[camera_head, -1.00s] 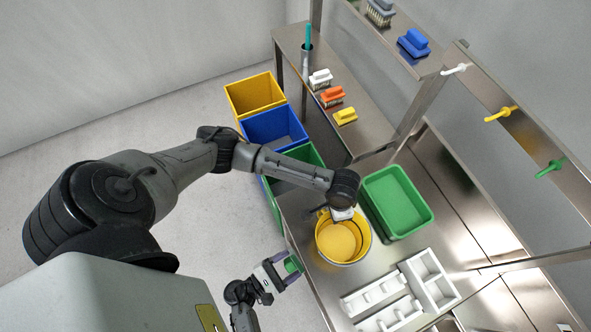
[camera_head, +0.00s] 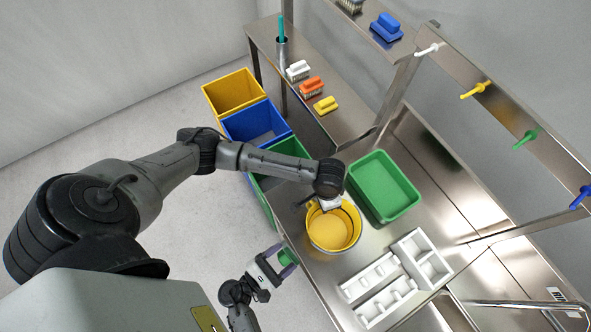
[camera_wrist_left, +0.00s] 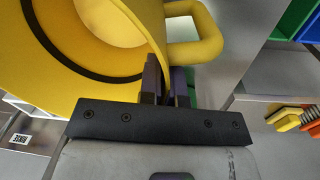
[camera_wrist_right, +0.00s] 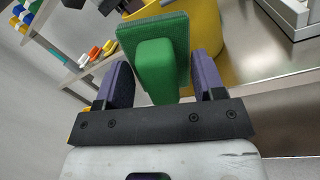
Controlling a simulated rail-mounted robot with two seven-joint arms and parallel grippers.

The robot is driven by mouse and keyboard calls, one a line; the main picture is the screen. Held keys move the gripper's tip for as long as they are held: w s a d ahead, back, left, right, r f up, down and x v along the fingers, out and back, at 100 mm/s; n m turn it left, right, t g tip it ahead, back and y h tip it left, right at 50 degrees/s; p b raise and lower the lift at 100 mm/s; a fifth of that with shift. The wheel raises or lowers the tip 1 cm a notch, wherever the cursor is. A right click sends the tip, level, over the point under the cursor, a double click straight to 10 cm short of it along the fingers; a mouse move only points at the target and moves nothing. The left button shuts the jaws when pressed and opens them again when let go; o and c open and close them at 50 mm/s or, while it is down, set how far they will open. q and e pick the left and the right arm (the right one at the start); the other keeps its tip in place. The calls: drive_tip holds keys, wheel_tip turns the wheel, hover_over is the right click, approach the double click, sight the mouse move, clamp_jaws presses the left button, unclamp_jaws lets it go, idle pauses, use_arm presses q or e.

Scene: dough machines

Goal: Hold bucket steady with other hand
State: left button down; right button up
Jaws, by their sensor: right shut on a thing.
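My right gripper (camera_head: 277,260) is off the table's front edge, left of the bucket. It is shut on a green brush or scraper (camera_wrist_right: 157,65) with a flat head, also seen in the head view (camera_head: 286,257).
A green tray (camera_head: 384,187) stands behind the bucket and a white divided holder (camera_head: 395,277) to its right. Yellow, blue and green bins (camera_head: 233,92) stand on the floor at left. Brushes (camera_head: 312,86) sit on a shelf; coloured hooks (camera_head: 474,91) hang on a rail.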

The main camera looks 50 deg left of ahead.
idle(0.4)
use_arm(q)
drive_tip(key=c, duration=1.2)
unclamp_jaws()
drive_tip(key=shift+c, duration=0.2)
